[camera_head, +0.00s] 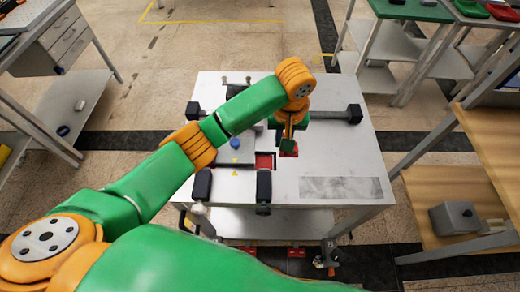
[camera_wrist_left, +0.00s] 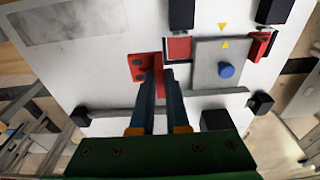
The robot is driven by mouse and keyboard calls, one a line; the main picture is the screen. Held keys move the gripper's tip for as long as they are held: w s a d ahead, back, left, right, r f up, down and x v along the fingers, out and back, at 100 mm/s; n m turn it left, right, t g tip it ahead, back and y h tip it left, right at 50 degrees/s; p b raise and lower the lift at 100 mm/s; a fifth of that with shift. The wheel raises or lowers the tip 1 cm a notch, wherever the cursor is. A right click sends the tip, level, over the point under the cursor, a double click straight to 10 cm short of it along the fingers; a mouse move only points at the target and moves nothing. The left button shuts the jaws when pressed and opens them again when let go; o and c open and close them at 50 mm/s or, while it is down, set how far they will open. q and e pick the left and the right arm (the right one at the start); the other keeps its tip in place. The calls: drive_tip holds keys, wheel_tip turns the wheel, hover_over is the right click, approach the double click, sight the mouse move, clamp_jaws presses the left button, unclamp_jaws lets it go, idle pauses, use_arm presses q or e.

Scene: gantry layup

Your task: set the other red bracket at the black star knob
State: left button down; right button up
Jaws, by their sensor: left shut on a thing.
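My left gripper (camera_head: 288,143) points down over the white table and is shut on a red bracket (camera_head: 290,151). In the left wrist view the fingertips (camera_wrist_left: 161,72) close on that red bracket (camera_wrist_left: 139,66), low at the table top; I cannot tell whether it touches. A red block (camera_wrist_left: 179,48) lies beside it at the grey plate's edge, and shows in the head view (camera_head: 264,161). Another red bracket (camera_wrist_left: 260,44) stands at the plate's other side. Several black knobs or end blocks show; I cannot make out which is star-shaped. My right gripper is not in view.
The grey plate (camera_wrist_left: 204,75) carries a blue knob (camera_wrist_left: 226,70) and a yellow triangle. Black blocks (camera_head: 263,186) (camera_head: 355,113) stand at the fixture's ends. The white table (camera_head: 340,160) is clear on the right, apart from a grey printed patch (camera_head: 342,188).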

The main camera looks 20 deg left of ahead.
use_arm(q)
hover_over(258, 163)
wheel_tip(258, 163, down, 6)
wheel_tip(258, 163, down, 3)
drive_tip(key=shift+f, duration=0.4)
drive_tip(key=c, duration=1)
unclamp_jaws()
drive_tip(key=shift+o, duration=0.4)
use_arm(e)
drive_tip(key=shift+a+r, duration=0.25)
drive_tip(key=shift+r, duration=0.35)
use_arm(q)
drive_tip(key=shift+r, duration=0.15)
wheel_tip(258, 163, up, 12)
drive_tip(key=s+p, duration=0.1)
drive_tip(key=shift+s+d, duration=0.15)
drive_tip(key=shift+s, duration=0.05)
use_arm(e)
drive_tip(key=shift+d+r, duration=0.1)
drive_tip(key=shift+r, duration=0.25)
